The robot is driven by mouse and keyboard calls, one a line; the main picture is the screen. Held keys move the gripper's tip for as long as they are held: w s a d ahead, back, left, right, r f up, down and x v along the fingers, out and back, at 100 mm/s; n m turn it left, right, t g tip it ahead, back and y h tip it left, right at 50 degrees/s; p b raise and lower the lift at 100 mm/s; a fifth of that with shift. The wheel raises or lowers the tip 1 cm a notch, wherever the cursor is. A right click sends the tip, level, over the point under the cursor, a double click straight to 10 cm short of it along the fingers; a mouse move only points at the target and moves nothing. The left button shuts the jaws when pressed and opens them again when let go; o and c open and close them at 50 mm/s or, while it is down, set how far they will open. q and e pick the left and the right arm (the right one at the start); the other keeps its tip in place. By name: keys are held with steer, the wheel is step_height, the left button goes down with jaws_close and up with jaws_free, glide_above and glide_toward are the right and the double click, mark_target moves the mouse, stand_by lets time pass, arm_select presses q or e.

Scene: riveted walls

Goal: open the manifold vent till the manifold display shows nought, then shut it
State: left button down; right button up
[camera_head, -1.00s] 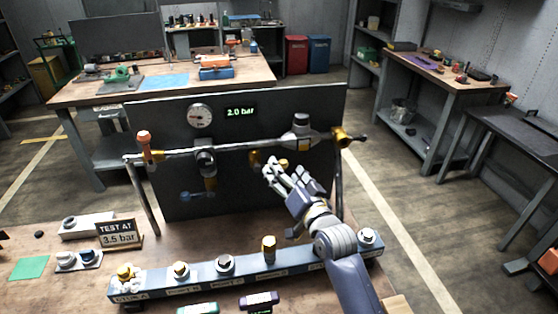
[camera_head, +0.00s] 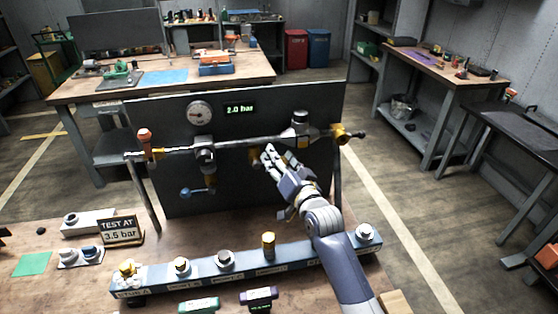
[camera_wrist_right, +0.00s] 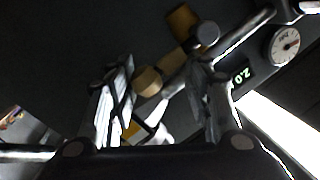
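The manifold display (camera_head: 240,108) reads 2.0 bar in green; part of it shows in the right wrist view (camera_wrist_right: 241,76). The manifold pipe (camera_head: 235,145) runs across a dark panel. My right gripper (camera_head: 272,156) is in front of the pipe's middle, beside a brass fitting (camera_head: 254,157). In the right wrist view its fingers stand apart, with a brass knob (camera_wrist_right: 148,80) in the gap ahead of them. I cannot tell whether they touch it, or which fitting is the vent. A blue-handled valve (camera_head: 188,193) hangs below the pipe at left. My left gripper is out of view.
A dial gauge (camera_head: 200,114) sits beside the display. An orange-topped fitting (camera_head: 145,136) and a yellow end fitting (camera_head: 341,132) stand on the pipe. In front are a blue rail (camera_head: 205,276) with several fittings and a "TEST AT 3.5 bar" sign (camera_head: 121,230).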

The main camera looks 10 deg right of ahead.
steer(key=shift+f, duration=0.15)
steer(key=shift+c, duration=1.2)
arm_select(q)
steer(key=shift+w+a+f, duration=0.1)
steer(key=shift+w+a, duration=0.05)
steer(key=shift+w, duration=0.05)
arm_select(e)
steer(key=shift+f, duration=0.25)
